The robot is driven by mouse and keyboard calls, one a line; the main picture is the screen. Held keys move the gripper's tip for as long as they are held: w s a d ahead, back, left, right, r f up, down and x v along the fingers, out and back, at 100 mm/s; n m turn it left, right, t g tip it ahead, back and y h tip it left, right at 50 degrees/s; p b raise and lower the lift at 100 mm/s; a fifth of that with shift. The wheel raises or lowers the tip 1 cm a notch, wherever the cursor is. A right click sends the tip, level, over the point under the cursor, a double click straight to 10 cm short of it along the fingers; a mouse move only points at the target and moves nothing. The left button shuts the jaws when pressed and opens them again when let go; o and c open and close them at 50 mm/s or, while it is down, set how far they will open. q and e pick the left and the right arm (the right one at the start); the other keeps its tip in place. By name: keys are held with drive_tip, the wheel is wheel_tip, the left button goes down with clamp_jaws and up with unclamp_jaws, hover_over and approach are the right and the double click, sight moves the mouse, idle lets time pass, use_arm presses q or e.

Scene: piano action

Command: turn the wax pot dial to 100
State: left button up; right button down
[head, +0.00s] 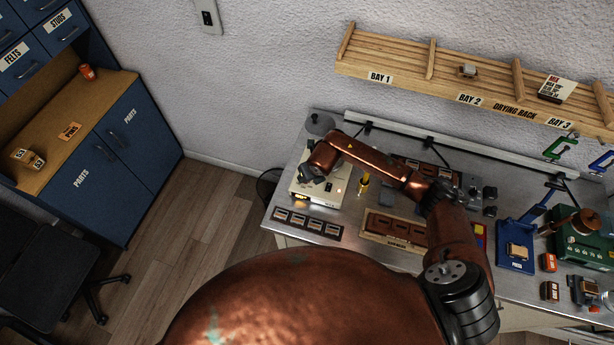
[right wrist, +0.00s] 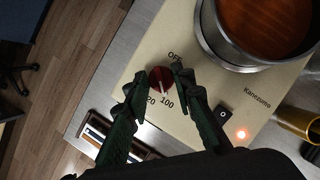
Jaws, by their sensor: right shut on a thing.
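The wax pot's cream base (right wrist: 215,92) fills the middle of the right wrist view, with a metal pot of orange-brown wax (right wrist: 268,28) on it. The red dial (right wrist: 160,80) has printed marks OFF, 100 and 120 around it; its pale pointer line faces down, close to the 100 mark. My right gripper (right wrist: 162,77) is shut on the dial, one dark green finger on each side. In the head view my right arm reaches over the wax pot's base (head: 330,192), hiding the dial and part of the pot. My left gripper is not in view.
A lit indicator (right wrist: 241,134) and a switch (right wrist: 222,112) sit on the base. A yellow-handled tool (head: 364,183) stands beside it. A tray of dark pieces (head: 308,223) lies at the bench's front edge. A drying rack (head: 470,87) hangs on the wall.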

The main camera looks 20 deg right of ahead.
idle(0.4)
drive_tip(key=c, duration=1.7)
unclamp_jaws()
drive_tip(key=shift+o, duration=0.2)
drive_tip(key=a+v, duration=0.1)
drive_tip(key=v, duration=1.1)
drive_tip(key=shift+d, duration=0.45)
